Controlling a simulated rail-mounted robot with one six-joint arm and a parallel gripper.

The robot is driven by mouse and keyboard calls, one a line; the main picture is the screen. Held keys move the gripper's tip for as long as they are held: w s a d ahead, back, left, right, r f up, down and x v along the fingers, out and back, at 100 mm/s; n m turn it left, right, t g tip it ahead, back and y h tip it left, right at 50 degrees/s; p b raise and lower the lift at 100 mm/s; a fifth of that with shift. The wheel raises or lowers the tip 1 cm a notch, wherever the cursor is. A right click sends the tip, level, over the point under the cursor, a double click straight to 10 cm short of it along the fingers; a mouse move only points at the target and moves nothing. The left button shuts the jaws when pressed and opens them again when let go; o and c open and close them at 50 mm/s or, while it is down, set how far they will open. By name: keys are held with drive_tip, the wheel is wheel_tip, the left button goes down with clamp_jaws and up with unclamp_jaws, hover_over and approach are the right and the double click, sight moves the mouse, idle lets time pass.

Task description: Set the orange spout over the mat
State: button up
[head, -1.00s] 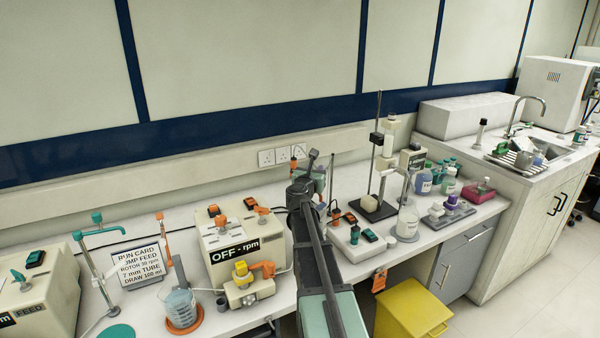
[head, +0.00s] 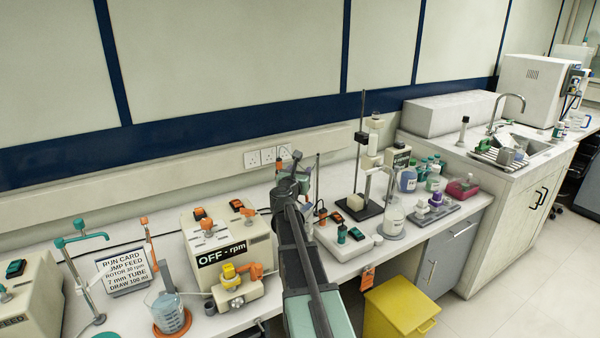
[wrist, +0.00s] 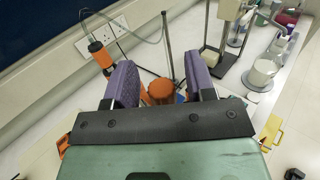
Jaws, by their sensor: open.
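The orange spout (head: 148,243) is a thin upright post with an orange top, beside the run card (head: 124,272) at the left in the head view. A round orange mat (head: 158,329) lies under a beaker (head: 168,312) of bluish liquid in front of it. A teal round mat (head: 106,337) is at the bottom edge, below a teal-topped spout (head: 78,240). I cannot tell which mat is meant. My gripper (wrist: 161,76) is open in the wrist view, its purple pads apart. An orange round-topped thing (wrist: 160,92) shows between the pads, apparently beyond them; contact is unclear.
A pump (head: 228,252) marked OFF stands between the orange spout and my arm. A retort stand (head: 361,160), bottles (head: 408,180) and a white device (head: 345,238) stand to the right. A yellow bin (head: 400,312) is below the bench front.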

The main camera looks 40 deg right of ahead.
drive_tip(key=v, duration=1)
